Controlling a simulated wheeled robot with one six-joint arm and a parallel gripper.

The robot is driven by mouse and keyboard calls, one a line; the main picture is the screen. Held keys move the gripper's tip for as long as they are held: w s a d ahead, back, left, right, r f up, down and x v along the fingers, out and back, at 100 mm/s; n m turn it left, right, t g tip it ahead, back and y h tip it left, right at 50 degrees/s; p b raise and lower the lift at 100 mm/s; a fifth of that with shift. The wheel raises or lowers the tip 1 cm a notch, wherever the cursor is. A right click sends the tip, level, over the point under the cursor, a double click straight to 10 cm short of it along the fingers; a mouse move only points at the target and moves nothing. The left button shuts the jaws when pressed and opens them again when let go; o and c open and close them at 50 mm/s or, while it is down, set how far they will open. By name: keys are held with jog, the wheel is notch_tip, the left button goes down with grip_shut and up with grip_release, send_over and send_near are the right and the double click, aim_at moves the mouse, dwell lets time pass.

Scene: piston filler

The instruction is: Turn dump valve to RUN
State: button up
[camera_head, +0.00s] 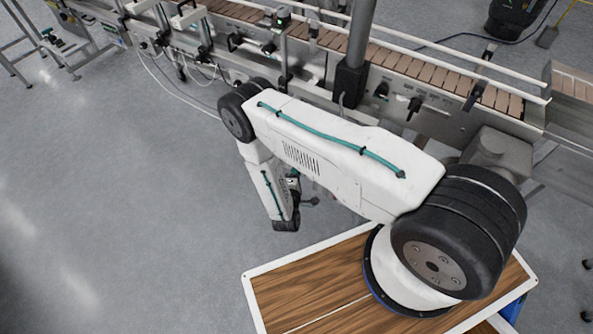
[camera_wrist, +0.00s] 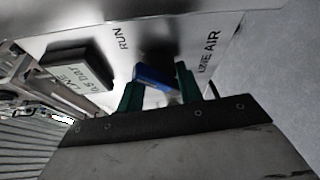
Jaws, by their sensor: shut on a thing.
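In the wrist view, the blue handle (camera_wrist: 153,77) of the valve lies between the two green fingers of my gripper (camera_wrist: 158,76). The fingers are shut on it. The handle lies slanted across the panel. The word RUN (camera_wrist: 121,38) is printed on the pale panel above and left of the handle. Dark shadow covers the area behind the handle, so the valve body is hard to make out. In the head view my arm hides the handle, and I cannot make out the fingers clearly.
A dark block with a lettered plate (camera_wrist: 76,72) stands left of the fingers. LINE AIR (camera_wrist: 209,53) is printed on the panel to the right. In the head view, a conveyor (camera_head: 425,83) with brown slats runs across the back. Grey floor (camera_head: 110,190) is clear at the left.

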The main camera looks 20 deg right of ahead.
jog(key=shift+m, duration=0.3)
dwell(0.4)
jog(key=o, duration=1)
jog(key=shift+v, duration=3.9)
